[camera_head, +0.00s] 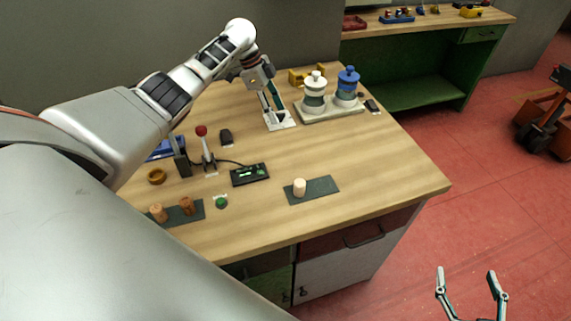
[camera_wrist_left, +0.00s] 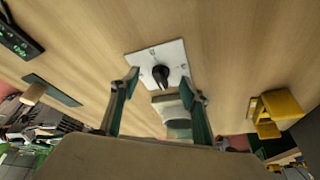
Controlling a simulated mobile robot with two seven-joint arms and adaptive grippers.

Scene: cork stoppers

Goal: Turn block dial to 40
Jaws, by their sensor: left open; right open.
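The block dial is a white square plate with a black knob (camera_wrist_left: 161,75) on the wooden table, seen between my left fingers in the left wrist view. Its white plate (camera_head: 282,126) also shows in the head view, partly hidden by my left gripper (camera_head: 273,100). My left gripper (camera_wrist_left: 159,88) is open, its fingers pointing down on either side of the knob, with nothing held. Whether the fingers touch the plate cannot be told. The dial's marks are too small to read. My right gripper (camera_head: 466,278) is open and empty, low in front of the table at the right.
A white jar (camera_head: 315,92) and a blue jar (camera_head: 348,86) stand on a pale tray (camera_head: 331,114) right of the dial. A black display (camera_head: 249,174), a red-topped lever (camera_head: 202,135) and cork stoppers (camera_head: 187,205) lie nearer.

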